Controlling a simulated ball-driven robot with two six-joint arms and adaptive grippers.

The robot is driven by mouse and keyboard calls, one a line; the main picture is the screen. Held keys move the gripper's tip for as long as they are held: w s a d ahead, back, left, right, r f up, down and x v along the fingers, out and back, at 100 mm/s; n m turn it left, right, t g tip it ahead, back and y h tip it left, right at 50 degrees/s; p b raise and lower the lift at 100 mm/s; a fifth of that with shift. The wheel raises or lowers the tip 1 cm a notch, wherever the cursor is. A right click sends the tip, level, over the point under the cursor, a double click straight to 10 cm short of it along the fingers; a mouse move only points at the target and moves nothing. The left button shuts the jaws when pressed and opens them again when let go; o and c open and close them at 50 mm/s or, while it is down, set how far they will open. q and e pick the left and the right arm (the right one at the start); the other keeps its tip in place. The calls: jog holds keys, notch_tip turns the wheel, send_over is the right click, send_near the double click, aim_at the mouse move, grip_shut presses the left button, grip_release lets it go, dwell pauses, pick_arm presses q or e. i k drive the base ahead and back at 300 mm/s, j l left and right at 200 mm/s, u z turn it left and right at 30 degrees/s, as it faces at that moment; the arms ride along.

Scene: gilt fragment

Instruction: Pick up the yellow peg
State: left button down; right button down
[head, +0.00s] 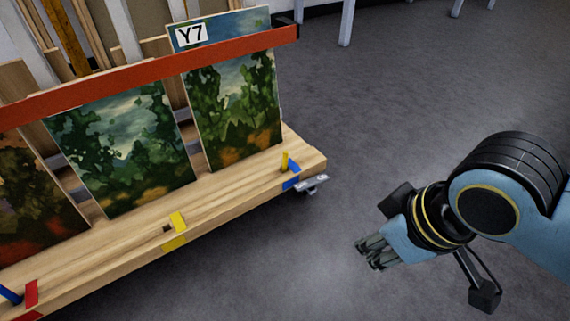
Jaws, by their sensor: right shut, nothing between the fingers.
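The yellow peg (285,160) stands upright near the right end of the wooden ledge (230,197), beside a blue marking (293,167). Its lower end is hard to make out. My right gripper (369,254) is to the right of the ledge and nearer the picture's bottom, over the grey floor. Its fingers are together and empty, well apart from the peg. My left gripper is not in view.
Several paintings (120,150) lean on the ledge behind a red bar (150,67). A yellow marking (177,219) has a dark hole beside it. A blue peg (10,294) leans near a red marking (31,292). A metal piece (313,183) sticks out at the ledge's right end.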

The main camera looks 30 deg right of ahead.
aim_at(286, 152)
jog(key=i+l+z, duration=0.1)
jog(key=l+z, duration=0.3)
jog(key=i+l+z, duration=0.1)
jog(key=z, duration=0.25)
jog(key=i+l+z, duration=0.15)
jog(key=l+z, duration=0.25)
jog(key=j, duration=0.1)
